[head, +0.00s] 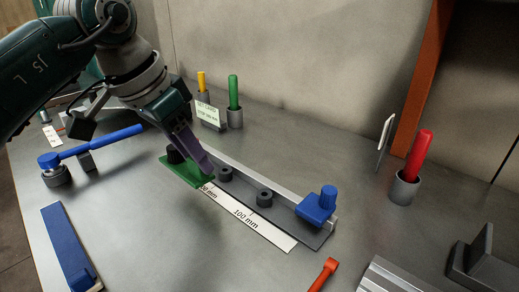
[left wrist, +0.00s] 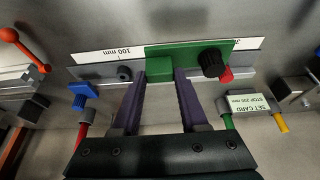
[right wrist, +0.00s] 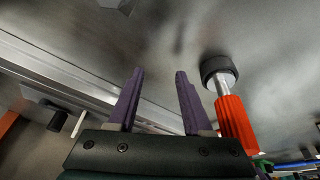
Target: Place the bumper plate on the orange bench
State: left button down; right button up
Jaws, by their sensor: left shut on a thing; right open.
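No bumper plate and no orange bench can be made out. My left gripper (head: 192,158) is shut on a green block (head: 183,170), with its purple fingers on either side of the block's raised part in the left wrist view (left wrist: 160,68). The green block has a black knob (left wrist: 211,62) and sits on the grey rail (head: 278,216), by the 100 mm scale (head: 246,214). The fingers hide part of the block in the head view. My right gripper (right wrist: 160,72) is open and empty in the right wrist view.
A blue stop (head: 319,206) sits at the rail's near end. Green (head: 233,93), yellow (head: 201,82) and red (head: 419,156) pegs stand in grey cups on the grey table, with a card (head: 208,113) by two of them. An orange post (head: 424,75) rises at right.

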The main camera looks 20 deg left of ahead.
aim_at(194, 176)
pick_arm(q)
notch_tip(194, 176, down, 6)
jog(key=shift+r+b, duration=0.15)
jog(key=shift+b, duration=0.45)
pick_arm(e)
jog(key=shift+f, duration=0.75)
pick_arm(q)
jog(key=shift+c, duration=2.2)
grip_release()
jog(key=shift+w, duration=0.1)
pick_arm(e)
jog(key=shift+w+a, duration=0.1)
pick_arm(q)
jog(key=shift+r, duration=0.1)
pick_arm(e)
jog(key=shift+r, duration=0.1)
